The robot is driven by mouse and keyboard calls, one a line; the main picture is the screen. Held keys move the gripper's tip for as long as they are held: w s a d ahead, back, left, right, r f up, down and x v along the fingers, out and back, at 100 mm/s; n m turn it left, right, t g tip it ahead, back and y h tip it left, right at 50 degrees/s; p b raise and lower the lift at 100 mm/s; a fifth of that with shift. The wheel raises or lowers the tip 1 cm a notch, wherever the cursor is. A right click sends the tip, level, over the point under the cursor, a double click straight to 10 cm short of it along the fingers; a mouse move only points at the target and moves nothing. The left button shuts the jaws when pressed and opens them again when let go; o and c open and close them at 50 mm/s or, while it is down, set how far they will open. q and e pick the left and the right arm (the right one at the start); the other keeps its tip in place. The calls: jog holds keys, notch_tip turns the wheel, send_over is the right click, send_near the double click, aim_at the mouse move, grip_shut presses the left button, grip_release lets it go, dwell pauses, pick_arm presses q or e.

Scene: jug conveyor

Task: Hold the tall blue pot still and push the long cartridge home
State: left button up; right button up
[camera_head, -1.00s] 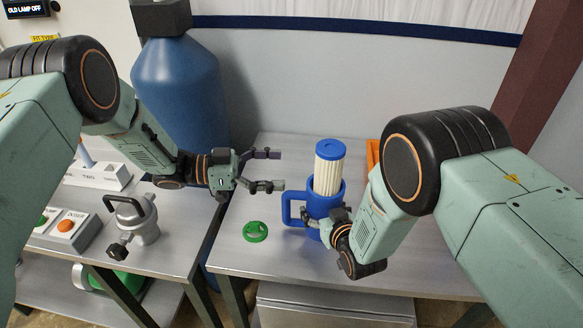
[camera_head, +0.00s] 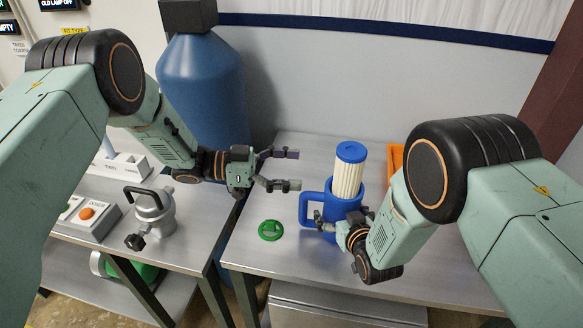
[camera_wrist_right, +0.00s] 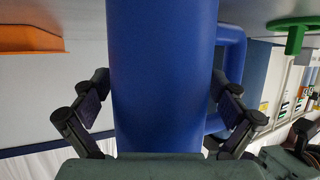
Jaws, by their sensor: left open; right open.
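The tall blue pot (camera_head: 343,212) stands upright on the metal table, its handle on the left. The long cartridge (camera_head: 348,180), white and pleated with a blue cap, stands in the pot's mouth with its upper part above the rim. My right gripper (camera_head: 343,222) is at the pot's lower front, jaws open. In the right wrist view the pot (camera_wrist_right: 161,75) fills the space between the two fingers, with one finger on each side; whether they touch it I cannot tell. My left gripper (camera_head: 297,169) is open and empty, left of the cartridge, fingers pointing right.
A green ring-shaped part (camera_head: 270,230) lies on the table left of the pot. An orange bin (camera_head: 396,158) stands behind the pot to the right. A grey metal jug (camera_head: 153,212) and a button box (camera_head: 90,215) are on the left bench. A large blue tank (camera_head: 202,95) stands behind.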

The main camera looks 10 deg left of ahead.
jog(key=shift+s, duration=0.15)
jog(key=shift+s+d+r, duration=0.3)
jog(key=shift+s, duration=0.15)
jog(key=v, duration=0.3)
jog(key=shift+s+d+r, duration=0.1)
jog(key=shift+s+d, duration=0.1)
jog(key=shift+s, duration=0.05)
jog(key=s+d, duration=0.1)
jog(key=s, duration=0.2)
jog(key=s+d, duration=0.2)
jog(key=s, duration=0.2)
jog(key=s+d, duration=0.1)
jog(key=s, duration=0.3)
jog(key=shift+s+d, duration=0.1)
jog(key=shift+d, duration=0.3)
